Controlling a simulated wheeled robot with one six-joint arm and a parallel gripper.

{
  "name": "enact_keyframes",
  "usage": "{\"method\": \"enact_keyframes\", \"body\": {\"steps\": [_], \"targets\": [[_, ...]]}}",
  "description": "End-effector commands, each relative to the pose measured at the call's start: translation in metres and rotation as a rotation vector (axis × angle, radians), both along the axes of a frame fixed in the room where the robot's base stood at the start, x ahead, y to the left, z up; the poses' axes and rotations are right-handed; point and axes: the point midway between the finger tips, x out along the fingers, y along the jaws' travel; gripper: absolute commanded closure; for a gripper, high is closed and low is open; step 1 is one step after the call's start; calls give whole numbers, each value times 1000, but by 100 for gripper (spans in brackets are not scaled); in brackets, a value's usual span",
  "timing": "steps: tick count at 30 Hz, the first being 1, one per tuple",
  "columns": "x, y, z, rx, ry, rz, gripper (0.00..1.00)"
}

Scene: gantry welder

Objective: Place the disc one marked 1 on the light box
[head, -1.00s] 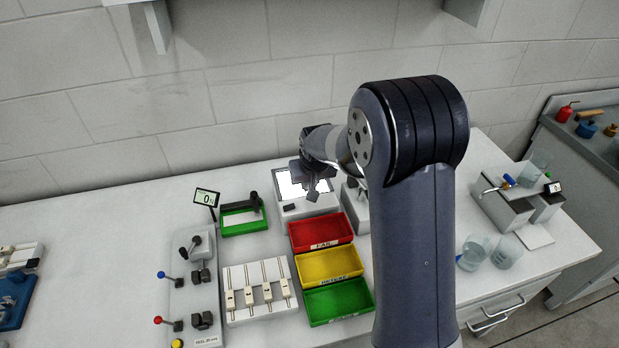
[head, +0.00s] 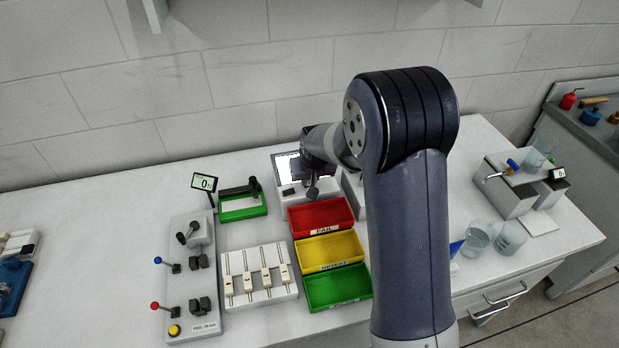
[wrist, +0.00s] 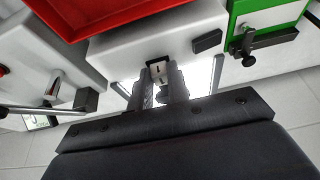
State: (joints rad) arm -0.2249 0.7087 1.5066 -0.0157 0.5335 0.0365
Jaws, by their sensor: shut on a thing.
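The light box (head: 287,168) is a white box with a bright lit panel at the back of the bench, partly hidden behind my arm in the head view. In the wrist view its white body (wrist: 125,47) lies beyond my fingertips, and lit panel shows on both sides of the fingers. My gripper (wrist: 160,78) is shut on a small pale piece (wrist: 158,70) with a dark mark, apparently disc one; I cannot read the mark surely. In the head view my gripper (head: 312,188) is over the light box; I cannot tell whether the piece touches it.
Red (head: 321,216), yellow (head: 330,250) and green (head: 338,287) trays stand in front of the light box. A green-framed stand (head: 243,206) is to its left. A white rack (head: 260,296) and a lever panel (head: 191,300) are nearer. Beakers (head: 480,236) stand right of my arm.

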Motion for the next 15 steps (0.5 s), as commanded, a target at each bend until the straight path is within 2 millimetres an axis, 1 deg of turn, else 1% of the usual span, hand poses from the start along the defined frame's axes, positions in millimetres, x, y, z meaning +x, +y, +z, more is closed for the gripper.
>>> {"method": "enact_keyframes", "body": {"steps": [15], "targets": [[0,0,-12,0,0,0,100]]}}
